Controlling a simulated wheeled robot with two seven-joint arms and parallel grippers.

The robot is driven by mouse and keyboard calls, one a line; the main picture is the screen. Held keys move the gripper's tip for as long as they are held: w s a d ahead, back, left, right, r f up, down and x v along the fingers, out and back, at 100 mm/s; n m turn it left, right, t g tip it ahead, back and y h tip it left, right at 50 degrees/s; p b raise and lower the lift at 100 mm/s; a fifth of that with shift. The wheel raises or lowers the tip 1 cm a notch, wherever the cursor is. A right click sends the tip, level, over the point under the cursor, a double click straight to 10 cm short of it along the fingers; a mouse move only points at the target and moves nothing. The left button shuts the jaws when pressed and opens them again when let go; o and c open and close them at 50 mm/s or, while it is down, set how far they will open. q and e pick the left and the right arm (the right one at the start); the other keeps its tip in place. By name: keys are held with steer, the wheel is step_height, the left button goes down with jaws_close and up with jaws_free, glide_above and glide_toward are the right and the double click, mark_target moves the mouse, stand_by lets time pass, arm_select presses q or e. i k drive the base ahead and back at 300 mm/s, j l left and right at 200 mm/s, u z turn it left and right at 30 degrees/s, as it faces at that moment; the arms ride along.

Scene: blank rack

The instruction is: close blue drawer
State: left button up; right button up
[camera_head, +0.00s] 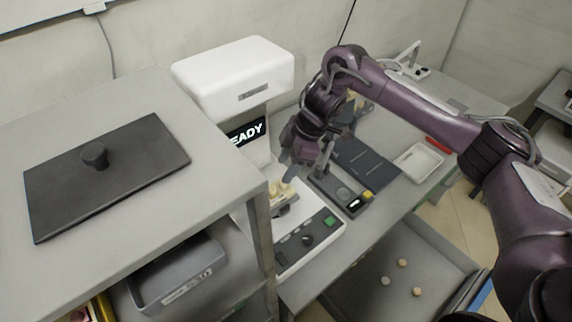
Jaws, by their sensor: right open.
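A grey drawer (345,292) stands pulled out below the worktop at the lower right. A blue strip (481,294) shows along its front edge, partly hidden by my right arm. Three small round pieces lie on the drawer floor. My right gripper (303,172) is open above the worktop, beside the white machine with the lit display, well apart from the drawer. It shows small and partly overlaps the devices behind it. My left gripper is out of view.
A white machine (236,75) and a control panel with a green button (329,222) stand on the worktop. A white tray (418,160) sits farther right. A grey rack (215,150) carrying a black plate (105,175) fills the left. Floor shows right of the worktop.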

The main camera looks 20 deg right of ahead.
mark_target(449, 280)
steer(key=k, duration=1.5)
